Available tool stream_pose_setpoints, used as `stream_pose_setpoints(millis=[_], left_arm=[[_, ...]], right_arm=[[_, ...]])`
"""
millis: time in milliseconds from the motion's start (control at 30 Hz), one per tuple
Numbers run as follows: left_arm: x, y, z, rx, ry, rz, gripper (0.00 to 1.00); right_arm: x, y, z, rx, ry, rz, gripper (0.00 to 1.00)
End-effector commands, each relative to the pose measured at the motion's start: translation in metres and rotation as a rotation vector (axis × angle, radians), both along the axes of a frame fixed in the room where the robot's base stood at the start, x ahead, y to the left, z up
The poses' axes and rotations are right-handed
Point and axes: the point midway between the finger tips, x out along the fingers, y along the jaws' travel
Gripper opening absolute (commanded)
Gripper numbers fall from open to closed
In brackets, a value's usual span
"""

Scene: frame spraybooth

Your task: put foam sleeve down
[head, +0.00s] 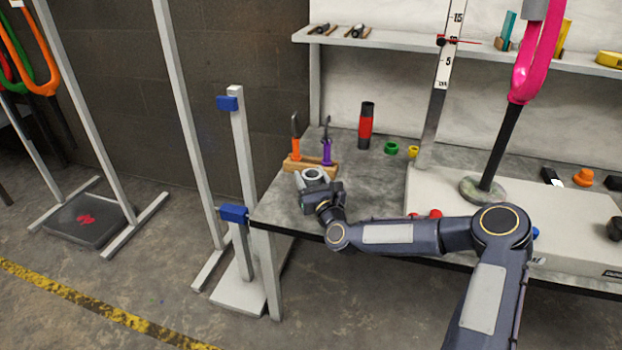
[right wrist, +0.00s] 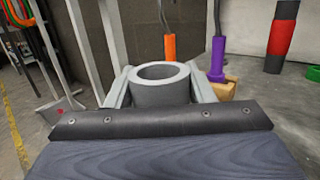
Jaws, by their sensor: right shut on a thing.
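The foam sleeve (right wrist: 162,85) is a short grey hollow cylinder, upright in the right wrist view, with its open top ring showing. My right gripper (right wrist: 160,90) is shut on it, one finger on each side. In the head view the sleeve (head: 313,175) shows as a light ring at the tip of my right gripper (head: 312,182), by the left end of the grey workbench (head: 375,185). Its lower end is hidden by the gripper, so I cannot tell whether it touches the bench. My left gripper is not in view.
A wooden block (head: 310,163) with an orange-handled tool (head: 295,148) and a purple-handled tool (head: 327,150) stands just behind the sleeve. A black and red cylinder (head: 366,125) and a green ring (head: 391,147) are further back. A stand with blue clamps (head: 234,213) is left of the bench.

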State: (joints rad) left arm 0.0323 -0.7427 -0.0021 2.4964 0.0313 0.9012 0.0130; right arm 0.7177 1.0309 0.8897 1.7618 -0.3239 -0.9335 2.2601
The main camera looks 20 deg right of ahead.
Motion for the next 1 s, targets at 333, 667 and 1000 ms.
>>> stream_pose_setpoints(millis=[333,667,1000], left_arm=[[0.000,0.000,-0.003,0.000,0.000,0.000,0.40],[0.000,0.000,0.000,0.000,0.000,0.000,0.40],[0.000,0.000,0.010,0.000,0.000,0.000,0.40]], right_arm=[[0.000,0.000,-0.002,0.000,0.000,0.000,0.69],[0.000,0.000,0.001,0.000,0.000,0.000,0.70],[-0.056,-0.004,-0.006,0.002,0.004,-0.001,0.70]])
